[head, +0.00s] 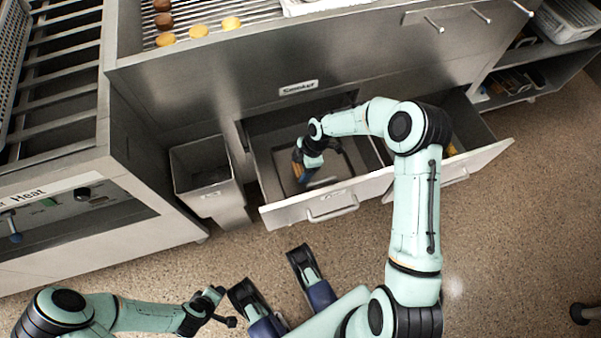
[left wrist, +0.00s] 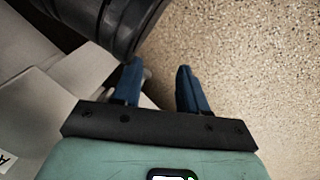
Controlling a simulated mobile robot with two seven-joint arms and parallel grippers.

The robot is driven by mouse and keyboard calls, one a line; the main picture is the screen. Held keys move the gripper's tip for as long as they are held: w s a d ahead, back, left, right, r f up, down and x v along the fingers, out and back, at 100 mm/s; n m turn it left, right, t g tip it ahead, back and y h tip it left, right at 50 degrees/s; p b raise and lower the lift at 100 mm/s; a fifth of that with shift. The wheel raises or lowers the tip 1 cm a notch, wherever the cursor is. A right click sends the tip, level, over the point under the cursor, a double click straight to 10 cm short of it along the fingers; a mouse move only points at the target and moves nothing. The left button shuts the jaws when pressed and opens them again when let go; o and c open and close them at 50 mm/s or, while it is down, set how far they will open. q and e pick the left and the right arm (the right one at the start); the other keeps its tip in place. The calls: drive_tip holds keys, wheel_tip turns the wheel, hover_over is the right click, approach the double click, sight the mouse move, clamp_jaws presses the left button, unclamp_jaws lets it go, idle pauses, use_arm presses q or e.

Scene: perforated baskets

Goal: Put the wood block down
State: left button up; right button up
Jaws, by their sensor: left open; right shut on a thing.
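My right gripper (head: 300,170) reaches down into the left open drawer (head: 330,203) under the smoker. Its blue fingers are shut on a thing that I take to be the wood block. The gripper mostly hides it; only a small brownish patch shows at the fingers. I cannot tell whether it touches the drawer floor. My left gripper is open and empty in the left wrist view (left wrist: 160,82), above the speckled floor. In the head view the left arm is low at the bottom left, far from the drawer.
A second open drawer (head: 484,157), with something yellow-orange inside, is to the right. A grey bin (head: 203,170) stands left of the drawers. Round patties (head: 231,23) lie on the grate above. A heat counter (head: 75,200) is at left. The floor in front is clear.

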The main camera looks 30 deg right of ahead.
sight(301, 173)
use_arm(q)
drive_tip(key=shift+s+a+f+g+b, duration=0.15)
drive_tip(key=shift+s+f+g+b, duration=0.4)
drive_tip(key=shift+s+f, duration=0.6)
use_arm(e)
drive_tip(key=shift+f, duration=2.15)
use_arm(q)
drive_tip(key=shift+s, duration=0.15)
use_arm(e)
drive_tip(key=shift+f, duration=0.15)
drive_tip(key=o, duration=0.8)
drive_tip(key=shift+c, duration=0.2)
use_arm(q)
drive_tip(key=shift+s, duration=0.1)
drive_tip(key=w+d+r+t+p, duration=0.1)
drive_tip(key=w+r+p, duration=0.2)
drive_tip(key=r, duration=0.2)
drive_tip(key=shift+w+d+r, duration=0.15)
drive_tip(key=shift+d+r, duration=0.1)
use_arm(e)
drive_tip(key=v, duration=1.2)
